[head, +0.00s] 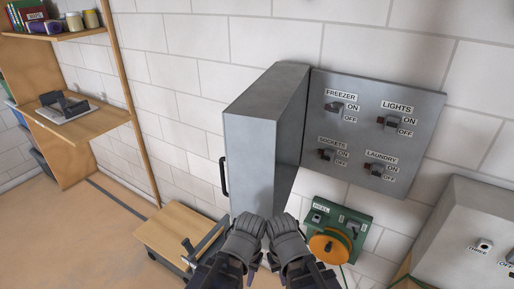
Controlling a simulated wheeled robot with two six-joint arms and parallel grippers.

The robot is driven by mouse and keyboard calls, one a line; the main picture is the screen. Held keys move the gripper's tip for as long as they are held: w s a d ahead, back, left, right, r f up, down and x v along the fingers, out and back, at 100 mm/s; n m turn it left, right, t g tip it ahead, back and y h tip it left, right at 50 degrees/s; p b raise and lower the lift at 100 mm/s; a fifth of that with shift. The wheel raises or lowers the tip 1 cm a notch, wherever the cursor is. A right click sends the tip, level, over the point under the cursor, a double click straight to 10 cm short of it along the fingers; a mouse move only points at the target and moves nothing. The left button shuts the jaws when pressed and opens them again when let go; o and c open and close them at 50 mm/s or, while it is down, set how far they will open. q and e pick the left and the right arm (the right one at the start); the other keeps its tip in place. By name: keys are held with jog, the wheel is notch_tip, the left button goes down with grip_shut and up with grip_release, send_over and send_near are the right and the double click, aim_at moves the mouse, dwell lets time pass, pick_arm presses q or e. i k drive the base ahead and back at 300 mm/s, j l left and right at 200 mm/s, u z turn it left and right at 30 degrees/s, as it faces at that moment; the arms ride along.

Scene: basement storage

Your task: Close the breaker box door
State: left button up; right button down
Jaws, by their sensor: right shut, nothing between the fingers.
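The breaker box door (250,160) is a deep grey metal cover. It stands open, swung out to the left of the switch panel (365,100). Its black handle (223,177) is on its left side. The panel is uncovered and shows switches labelled freezer, lights, sockets and laundry. My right gripper (287,238) is shut and empty, in front of the door's lower end. My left gripper (245,236) is close beside it on the left, also by the door's lower end. I cannot tell whether either touches the door, or whether the left one is open.
A green reel (340,225) with an orange drum is below the panel. A grey box with switches (470,240) is at the lower right. A small wooden-topped cart (175,232) stands lower left. Wooden shelves (75,125) are at the far left, with open floor before them.

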aim_at(262, 128)
jog(key=j+z, duration=0.3)
jog(key=j, duration=0.4)
jog(key=j+z, duration=0.35)
jog(key=j, duration=0.4)
jog(key=k+j+z, duration=0.15)
jog(key=j+z, duration=0.15)
jog(key=j, duration=0.35)
jog(key=k+l, duration=0.05)
